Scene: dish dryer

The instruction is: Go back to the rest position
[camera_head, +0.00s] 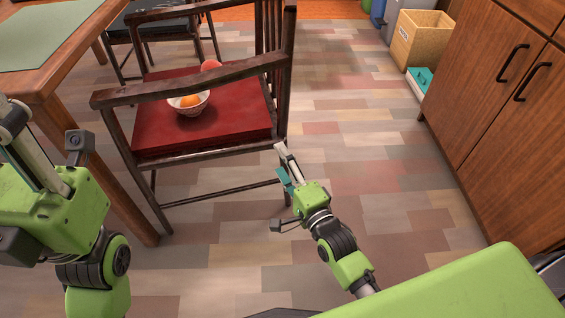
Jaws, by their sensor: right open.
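My right gripper (283,166) is open, with nothing visible between its fingers. It hangs above the floor in front of the right side of a dark wooden chair. My left arm stands at the left edge, and its gripper (18,135) is partly cut off by the picture edge, so its jaw state is unclear. A white bowl (190,109) with an orange fruit (190,100) in it sits on the chair's red seat (230,117), apart from both grippers. A reddish round thing (210,65) shows behind the chair's front rail.
The wooden chair (185,89) stands close ahead. A wooden table (60,88) with a green mat (40,38) is at the left. Wooden cabinets (495,120) line the right. A wooden box (420,40) and a teal-and-white box (419,80) stand beyond. The floor between chair and cabinets is clear.

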